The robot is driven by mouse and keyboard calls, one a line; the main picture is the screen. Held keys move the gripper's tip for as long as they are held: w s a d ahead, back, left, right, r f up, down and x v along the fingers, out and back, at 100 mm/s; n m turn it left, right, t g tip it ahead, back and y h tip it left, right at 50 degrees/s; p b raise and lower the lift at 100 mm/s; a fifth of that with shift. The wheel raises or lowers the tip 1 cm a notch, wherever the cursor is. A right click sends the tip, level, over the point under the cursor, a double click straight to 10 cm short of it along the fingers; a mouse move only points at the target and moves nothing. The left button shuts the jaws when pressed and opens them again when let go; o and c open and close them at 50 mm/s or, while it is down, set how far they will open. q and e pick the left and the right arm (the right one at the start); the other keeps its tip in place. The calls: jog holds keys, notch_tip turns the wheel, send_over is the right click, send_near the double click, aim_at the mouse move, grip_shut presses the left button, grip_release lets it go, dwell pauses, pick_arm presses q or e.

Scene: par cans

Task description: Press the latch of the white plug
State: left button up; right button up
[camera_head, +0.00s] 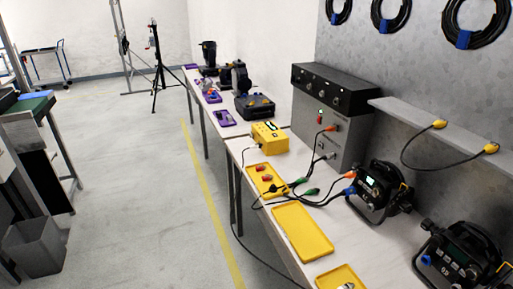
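A small pale plug (329,156), which looks like the white plug, sits at the lower front of the grey and black cabinet (338,104) on the table. A dark cable runs from it. Its latch is too small to make out. An orange-red plug (330,128) is above it on the same front. Neither of my grippers shows in the head view.
A yellow box (269,138), yellow trays (301,232) and loose cables with green (311,191), orange (349,174) and blue (349,191) plugs lie on the table. Two black par cans (381,190) (459,257) stand right.

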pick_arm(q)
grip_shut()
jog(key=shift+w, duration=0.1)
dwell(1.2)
